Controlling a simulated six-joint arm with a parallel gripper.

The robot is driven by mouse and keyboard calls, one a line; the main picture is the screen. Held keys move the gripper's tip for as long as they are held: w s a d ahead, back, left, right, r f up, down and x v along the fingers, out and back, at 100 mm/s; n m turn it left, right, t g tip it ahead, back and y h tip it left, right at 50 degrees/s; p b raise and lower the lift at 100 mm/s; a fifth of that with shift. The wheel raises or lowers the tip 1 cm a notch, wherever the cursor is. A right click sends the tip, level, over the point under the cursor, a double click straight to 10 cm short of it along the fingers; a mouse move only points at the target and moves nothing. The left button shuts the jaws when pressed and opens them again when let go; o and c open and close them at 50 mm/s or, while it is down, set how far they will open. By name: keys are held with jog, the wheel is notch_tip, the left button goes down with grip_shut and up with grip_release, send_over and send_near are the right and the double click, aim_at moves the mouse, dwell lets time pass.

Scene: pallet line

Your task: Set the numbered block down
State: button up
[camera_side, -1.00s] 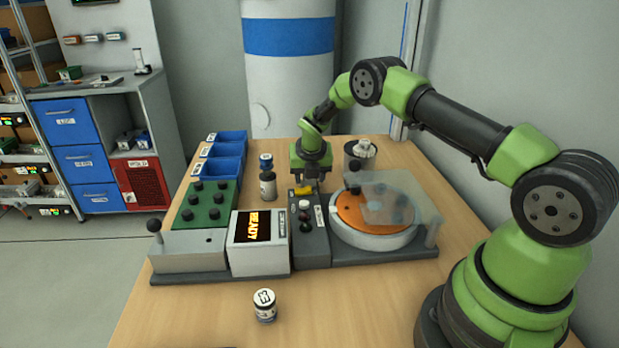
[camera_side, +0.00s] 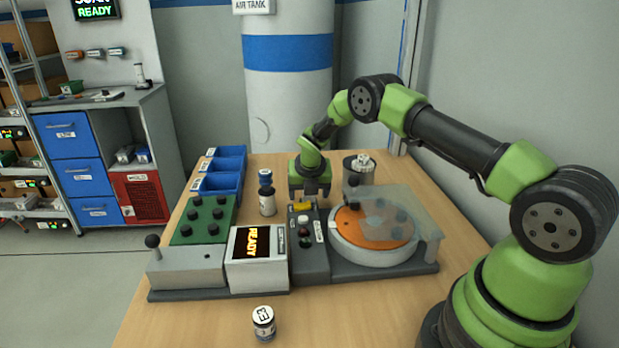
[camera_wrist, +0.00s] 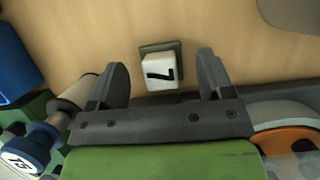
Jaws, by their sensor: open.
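The numbered block (camera_wrist: 160,72) is white with a black 7 on its face, seen in the wrist view between the two dark fingers. A small dark green-grey square (camera_wrist: 175,46) shows at its far edge. My gripper (camera_wrist: 161,80) is open, with a visible gap between the block and each finger. In the side view my gripper (camera_side: 311,192) points down just behind the small button console. The block cannot be made out there. Whether its underside touches the table is hidden.
The button console (camera_side: 308,245) with a yellow part (camera_side: 302,205) stands in front of my gripper. A covered orange turntable (camera_side: 370,232) is at right. A white-and-dark bottle (camera_side: 267,203) and blue bins (camera_side: 220,180) are at left; a grey canister (camera_side: 352,172) is behind right.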

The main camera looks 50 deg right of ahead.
jog(key=s+a+r+m+t+y, duration=0.1)
jog(key=s+a+r+m, duration=0.35)
jog(key=r, duration=0.45)
jog(key=s+a+r+m, duration=0.3)
jog(key=s+r+m, duration=0.15)
jog(key=r, duration=0.45)
jog(key=s+a+r+m+t+y, duration=0.1)
jog(key=s+a+r+m, duration=0.35)
jog(key=r, duration=0.35)
jog(key=s+a+r+m+t+y, duration=0.1)
jog(key=s+a+m, duration=0.2)
jog(key=s+m, duration=0.5)
jog(key=s+a+r+m+t+y, duration=0.1)
jog(key=s+a+m, duration=0.3)
jog(key=s+m, duration=0.4)
jog(key=shift+s+r+m+y, duration=0.3)
jog(key=shift+r+m+y, duration=0.3)
jog(key=shift+m, duration=0.25)
jog(key=shift+d, duration=0.1)
